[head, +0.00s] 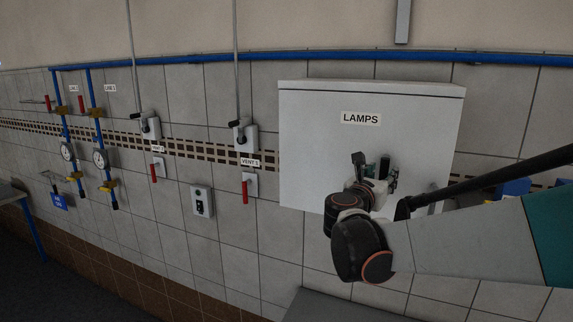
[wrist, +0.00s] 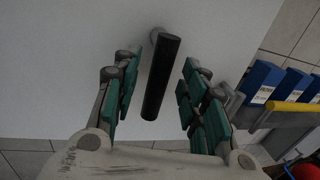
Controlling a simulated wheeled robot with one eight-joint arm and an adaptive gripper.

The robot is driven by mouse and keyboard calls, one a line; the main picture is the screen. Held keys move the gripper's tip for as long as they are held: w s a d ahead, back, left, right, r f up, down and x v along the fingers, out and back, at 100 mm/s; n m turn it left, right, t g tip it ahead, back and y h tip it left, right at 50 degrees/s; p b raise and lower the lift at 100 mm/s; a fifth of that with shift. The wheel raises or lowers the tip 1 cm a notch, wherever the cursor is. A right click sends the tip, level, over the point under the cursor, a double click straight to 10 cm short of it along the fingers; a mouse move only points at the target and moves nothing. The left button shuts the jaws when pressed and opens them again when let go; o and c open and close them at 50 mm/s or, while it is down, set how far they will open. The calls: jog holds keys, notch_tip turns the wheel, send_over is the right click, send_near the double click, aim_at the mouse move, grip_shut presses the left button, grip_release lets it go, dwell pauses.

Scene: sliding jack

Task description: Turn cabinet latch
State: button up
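The white cabinet labelled LAMPS (head: 310,150) hangs on the tiled wall, and its pale face fills much of the wrist view (wrist: 60,60). The latch, a black bar handle (wrist: 161,80) on a grey stub, sticks out from that face in the wrist view. My gripper (wrist: 158,92) is open, with its green-padded fingers on either side of the handle. A gap shows between the handle and each finger. In the head view my gripper (head: 376,170) is in front of the cabinet's lower right part. I cannot make out the latch there behind my gripper and arm.
Blue bins (wrist: 264,82) and a yellow bar (wrist: 293,107) are right of the cabinet. Two vent switches with red handles (head: 245,190) and blue pipes with gauges (head: 99,158) are on the wall to the left. A grey surface (head: 335,306) lies below the cabinet.

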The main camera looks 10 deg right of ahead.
jog(key=shift+x, duration=1.4)
jog(key=shift+c, duration=0.4)
